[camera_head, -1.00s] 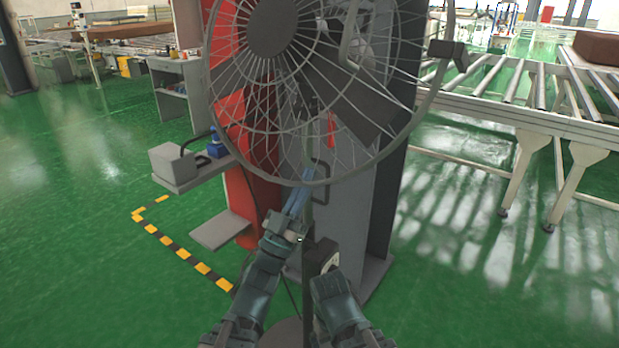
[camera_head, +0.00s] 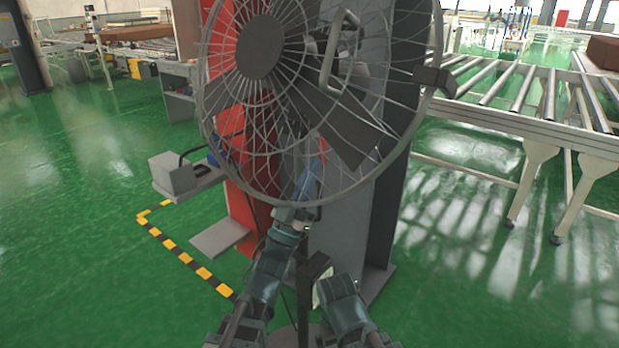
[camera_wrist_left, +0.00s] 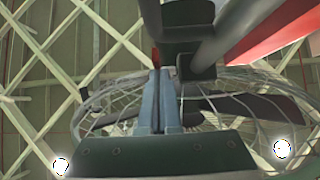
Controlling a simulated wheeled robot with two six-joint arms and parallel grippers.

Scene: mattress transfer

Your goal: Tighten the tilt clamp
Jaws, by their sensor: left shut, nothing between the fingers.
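A large fan with a round wire cage (camera_head: 258,205) and dark hub (camera_head: 260,47) fills the upper middle of the head view. The tilt clamp is mostly hidden behind the cage; a small red part (camera_head: 323,143) shows through the wires. In the left wrist view a red piece (camera_wrist_left: 155,57) stands just beyond the fingertips, beside a dark bracket (camera_wrist_left: 190,55). My left gripper (camera_head: 317,158) is shut and empty, its blue fingers (camera_wrist_left: 158,74) pointing up at the red piece; contact cannot be told. My right arm is low in the middle, its fingers not visible.
A grey cabinet (camera_head: 345,235) and red panel (camera_head: 250,205) rise behind the fan. A small shelf with a grey box (camera_head: 172,175) is at left, a roller conveyor (camera_head: 535,125) at right. Green floor is open on both sides.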

